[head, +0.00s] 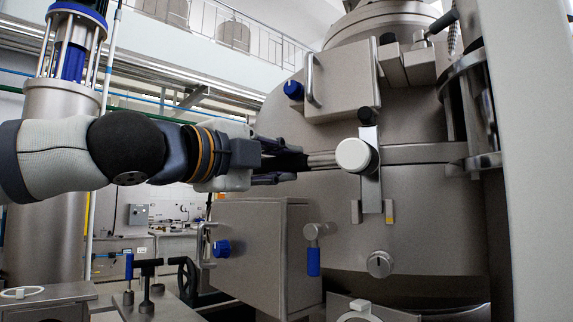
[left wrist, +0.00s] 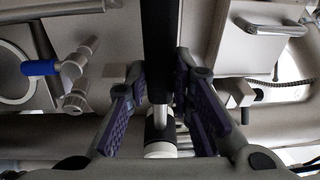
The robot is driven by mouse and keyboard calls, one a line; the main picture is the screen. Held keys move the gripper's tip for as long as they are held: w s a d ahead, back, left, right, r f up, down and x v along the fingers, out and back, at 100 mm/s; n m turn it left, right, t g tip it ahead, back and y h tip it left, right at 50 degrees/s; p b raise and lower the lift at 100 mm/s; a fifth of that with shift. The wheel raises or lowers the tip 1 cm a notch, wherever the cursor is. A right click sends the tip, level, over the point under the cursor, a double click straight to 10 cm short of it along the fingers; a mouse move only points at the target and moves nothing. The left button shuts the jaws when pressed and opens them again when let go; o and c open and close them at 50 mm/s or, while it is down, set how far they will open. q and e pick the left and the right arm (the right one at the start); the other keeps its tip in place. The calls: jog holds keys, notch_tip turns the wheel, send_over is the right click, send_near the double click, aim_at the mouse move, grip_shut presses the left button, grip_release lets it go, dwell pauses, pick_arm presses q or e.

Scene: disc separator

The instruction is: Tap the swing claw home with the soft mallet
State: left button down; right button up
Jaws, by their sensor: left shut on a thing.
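My left gripper (head: 290,164) reaches in from the left and is shut on the dark handle of the soft mallet. The mallet's white round head (head: 354,155) is in front of the swing claw, and I cannot tell whether they touch. The swing claw (head: 371,190) is a flat upright metal bar with a black knob on top, lying against the separator's body. The mallet head hides part of it. In the left wrist view the dark handle (left wrist: 158,45) runs between the purple finger pads to the mallet head (left wrist: 160,142). My right gripper is not in view.
The large steel separator (head: 430,230) fills the right side. Metal boxes (head: 345,85) with handles and blue knobs stick out above and below my gripper. A blue-handled valve (head: 314,258) hangs below the mallet. Small blocks (head: 390,212) flank the claw's lower end.

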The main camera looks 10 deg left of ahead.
pick_arm(q)
jog(key=shift+d, duration=0.1)
dwell(0.3)
jog(key=shift+w+f+n+y, duration=0.1)
jog(key=shift+f+n+y, duration=0.15)
jog(key=shift+y, duration=0.25)
jog(key=shift+d+r+n+t+y+b, duration=0.1)
jog(key=shift+r+n+t+y+b, duration=0.05)
jog(key=shift+n+t+y+b, duration=0.15)
